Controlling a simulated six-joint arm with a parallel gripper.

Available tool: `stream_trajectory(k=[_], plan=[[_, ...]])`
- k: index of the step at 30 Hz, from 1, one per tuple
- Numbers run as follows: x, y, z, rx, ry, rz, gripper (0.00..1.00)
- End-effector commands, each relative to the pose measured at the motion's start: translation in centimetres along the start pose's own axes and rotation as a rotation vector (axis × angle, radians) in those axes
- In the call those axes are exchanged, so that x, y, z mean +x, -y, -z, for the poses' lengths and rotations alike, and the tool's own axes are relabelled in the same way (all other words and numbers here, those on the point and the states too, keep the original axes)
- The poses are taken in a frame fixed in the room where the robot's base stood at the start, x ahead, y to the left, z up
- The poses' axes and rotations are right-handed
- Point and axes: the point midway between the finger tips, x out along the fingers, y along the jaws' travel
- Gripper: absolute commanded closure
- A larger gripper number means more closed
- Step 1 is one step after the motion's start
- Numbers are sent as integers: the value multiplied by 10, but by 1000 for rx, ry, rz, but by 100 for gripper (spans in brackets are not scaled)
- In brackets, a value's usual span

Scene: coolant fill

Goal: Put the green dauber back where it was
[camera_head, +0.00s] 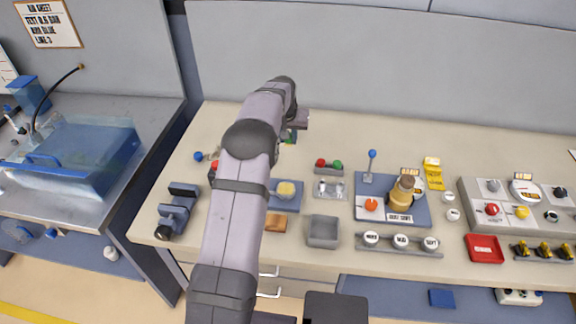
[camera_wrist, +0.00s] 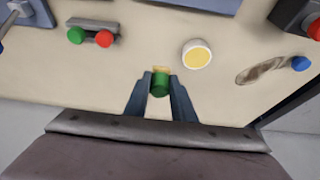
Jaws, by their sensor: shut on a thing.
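The green dauber (camera_wrist: 160,84) is between the two fingers of my gripper (camera_wrist: 160,92) in the wrist view. A small tan part shows at its far end. My gripper is shut on it, above the beige bench. In the head view the green dauber (camera_head: 290,136) shows only in part beside my gripper (camera_head: 294,128), towards the back of the bench. Whether the dauber touches the bench is hard to tell.
A grey holder with red and green round tops (camera_head: 329,166) stands to the right of my arm. A white cup with yellow inside (camera_wrist: 197,54) is near the dauber in the wrist view. A blue-knobbed lever (camera_head: 371,162) rises further right.

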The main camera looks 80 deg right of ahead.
Motion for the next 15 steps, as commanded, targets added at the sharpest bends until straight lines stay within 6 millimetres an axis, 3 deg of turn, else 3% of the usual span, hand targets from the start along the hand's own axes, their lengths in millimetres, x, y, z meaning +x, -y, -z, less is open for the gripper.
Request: stream_trajectory(k=[15], plan=[[54, 1, -23, -1, 2, 1, 95]])
